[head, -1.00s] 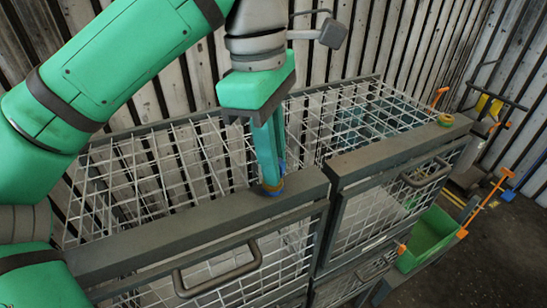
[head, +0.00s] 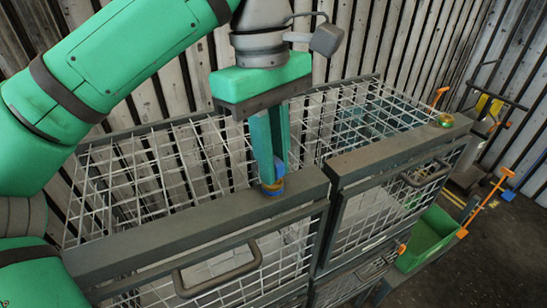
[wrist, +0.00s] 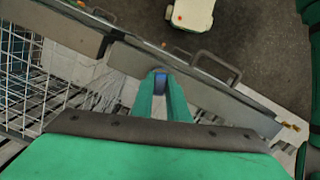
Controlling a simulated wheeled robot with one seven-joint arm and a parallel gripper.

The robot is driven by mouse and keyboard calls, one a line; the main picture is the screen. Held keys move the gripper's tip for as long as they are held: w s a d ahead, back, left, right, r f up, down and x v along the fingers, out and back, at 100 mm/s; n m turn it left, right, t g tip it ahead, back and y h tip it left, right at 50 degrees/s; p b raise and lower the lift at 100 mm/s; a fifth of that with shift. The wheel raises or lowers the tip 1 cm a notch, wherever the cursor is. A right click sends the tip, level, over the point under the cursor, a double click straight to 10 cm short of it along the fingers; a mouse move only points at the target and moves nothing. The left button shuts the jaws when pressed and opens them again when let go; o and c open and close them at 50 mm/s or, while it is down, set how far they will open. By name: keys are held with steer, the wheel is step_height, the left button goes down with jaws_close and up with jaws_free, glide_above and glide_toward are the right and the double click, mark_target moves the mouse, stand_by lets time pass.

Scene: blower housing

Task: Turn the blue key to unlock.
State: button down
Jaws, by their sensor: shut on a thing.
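The blue key (head: 279,168) sits in a round lock with a yellowish ring (head: 272,188) on top of the grey front beam of the wire cage. My gripper (head: 271,180) points down at it, its green fingers shut on the key. In the wrist view the key (wrist: 160,72) shows as a small blue patch between the fingertips (wrist: 160,80). The fingers hide most of the key, so its exact angle cannot be told.
The wire cage (head: 150,170) has a grey door handle (head: 218,268) below the lock. A second lock (head: 445,120) sits on the right-hand beam (head: 400,152). A green bin (head: 428,238) stands at the right. A ribbed wall is behind.

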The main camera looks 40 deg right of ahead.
steer(key=shift+m, duration=1.8)
steer(key=c, duration=1.6)
jaws_free()
steer(key=shift+c, duration=0.2)
steer(key=shift+w+d+r, duration=0.1)
steer(key=shift+w+r, duration=0.05)
steer(key=shift+r, duration=1.1)
steer(key=shift+w+a+r, duration=0.1)
steer(key=shift+w+r, duration=0.05)
steer(key=shift+r, duration=1.05)
steer(key=shift+w+d+r, duration=0.1)
steer(key=shift+w+r, duration=0.05)
steer(key=shift+r, duration=1.1)
